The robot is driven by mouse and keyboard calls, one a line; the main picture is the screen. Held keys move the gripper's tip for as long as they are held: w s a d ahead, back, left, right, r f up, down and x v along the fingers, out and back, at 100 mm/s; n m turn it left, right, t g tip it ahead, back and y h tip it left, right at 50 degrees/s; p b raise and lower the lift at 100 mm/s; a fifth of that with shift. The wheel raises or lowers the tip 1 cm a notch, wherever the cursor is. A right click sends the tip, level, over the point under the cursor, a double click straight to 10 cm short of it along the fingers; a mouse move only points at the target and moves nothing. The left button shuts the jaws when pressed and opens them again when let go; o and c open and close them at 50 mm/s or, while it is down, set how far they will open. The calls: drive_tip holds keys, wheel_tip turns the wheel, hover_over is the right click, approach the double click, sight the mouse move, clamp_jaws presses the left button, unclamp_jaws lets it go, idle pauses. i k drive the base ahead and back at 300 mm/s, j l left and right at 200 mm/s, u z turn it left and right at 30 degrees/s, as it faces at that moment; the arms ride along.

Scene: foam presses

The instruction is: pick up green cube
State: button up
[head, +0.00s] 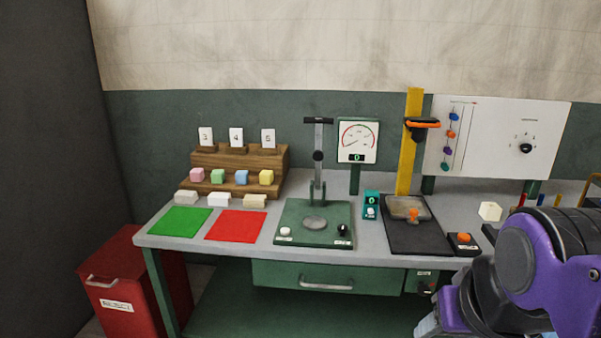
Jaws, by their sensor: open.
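My purple and black arm shows at the lower right, far from the stand. I cannot make out my gripper's fingers in the head view.
Several pale blocks (219,199) lie before the stand, behind a green mat (180,221) and a red mat (236,225). A green press (314,222) stands right of them, with a dial gauge (357,140) behind. A red bin (112,290) stands left of the bench.

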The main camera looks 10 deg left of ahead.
sight(217, 175)
drive_tip(key=i+j, duration=0.15)
drive_tip(key=j, duration=0.25)
drive_tip(key=i+j, duration=0.2)
drive_tip(key=j, duration=0.2)
drive_tip(key=i+j, duration=0.15)
drive_tip(key=j, duration=0.25)
drive_tip(key=i+j, duration=0.15)
drive_tip(key=j, duration=0.2)
drive_tip(key=i+j, duration=0.2)
drive_tip(key=j, duration=0.2)
